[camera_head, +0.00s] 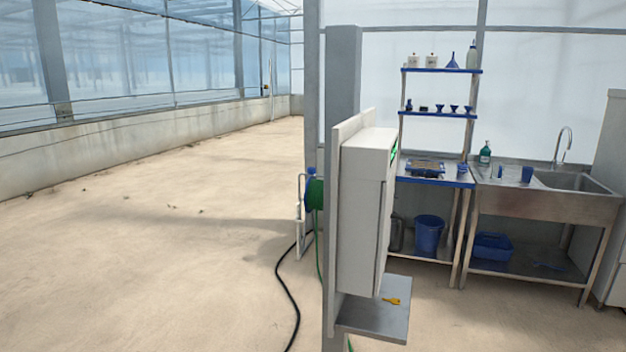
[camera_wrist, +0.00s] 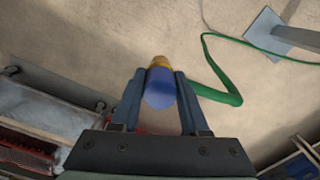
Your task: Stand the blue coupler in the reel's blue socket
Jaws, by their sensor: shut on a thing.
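In the wrist view my gripper (camera_wrist: 159,73) is shut on the blue coupler (camera_wrist: 160,90), whose rounded blue body sits between the two fingers. A yellow-orange part (camera_wrist: 159,61) shows at its far end. A green hose (camera_wrist: 222,88) runs close by to the right; where it joins the coupler is hidden. In the head view the green reel (camera_head: 316,193) stands behind the grey-white cabinet, partly hidden by it. Blue parts (camera_head: 311,172) show at the reel's top and left side; I cannot tell which is the socket. My gripper is not in the head view.
The white cabinet (camera_head: 365,215) on its post has a low grey shelf (camera_head: 375,322) with a small yellow item (camera_head: 390,301). A black hose (camera_head: 287,290) lies on the floor. A bench and steel sink (camera_head: 575,181) stand right. Floor at left is clear.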

